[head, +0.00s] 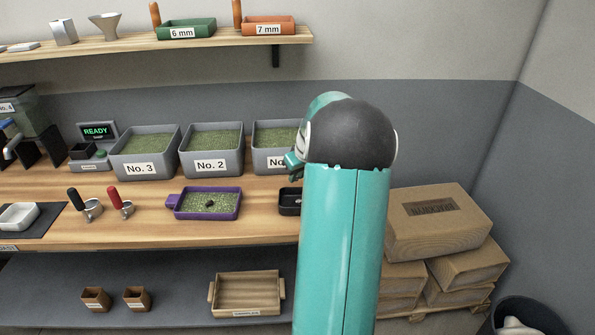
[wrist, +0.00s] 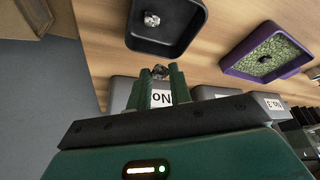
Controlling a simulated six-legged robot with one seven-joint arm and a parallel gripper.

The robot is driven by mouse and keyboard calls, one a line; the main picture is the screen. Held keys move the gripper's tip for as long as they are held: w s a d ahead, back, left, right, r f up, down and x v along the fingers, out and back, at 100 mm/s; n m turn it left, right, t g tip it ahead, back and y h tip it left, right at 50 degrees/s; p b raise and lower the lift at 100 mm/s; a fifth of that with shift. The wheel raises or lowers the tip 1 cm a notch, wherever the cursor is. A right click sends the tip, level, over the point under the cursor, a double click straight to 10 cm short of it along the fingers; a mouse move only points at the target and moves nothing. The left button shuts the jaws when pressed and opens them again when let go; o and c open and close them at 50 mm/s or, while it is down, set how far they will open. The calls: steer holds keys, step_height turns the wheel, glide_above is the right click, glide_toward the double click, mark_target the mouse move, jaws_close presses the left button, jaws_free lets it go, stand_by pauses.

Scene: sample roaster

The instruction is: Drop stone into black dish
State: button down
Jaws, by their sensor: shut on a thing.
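My gripper (wrist: 161,76) is shut on a small grey stone (wrist: 160,70), which shows between the fingertips in the wrist view. The black dish (wrist: 135,42) lies just beyond the fingertips in that view, with a pale grey stone (wrist: 152,19) inside it. In the head view the black dish (head: 285,209) stands on the wooden bench, partly hidden by my arm. A purple tray (head: 176,214) of green beans stands left of it, with a dark lump on the beans; this tray also shows in the wrist view (wrist: 236,70). My arm mostly hides the gripper in the head view.
Grey bins of green beans, No. 3 (head: 141,169), No. 2 (head: 211,165) and a partly hidden one, stand behind the dish and tray. Cardboard boxes (head: 438,240) are stacked at right. Bench wood between tray and dish is clear.

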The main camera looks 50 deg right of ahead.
steer(key=c, duration=1.2)
jaws_free()
steer(key=shift+s+r, duration=0.1)
steer(key=shift+r, duration=0.1)
steer(key=v, duration=1.3)
steer(key=shift+s+a+r, duration=0.1)
steer(key=shift+s+r, duration=0.05)
steer(key=shift+r, duration=0.1)
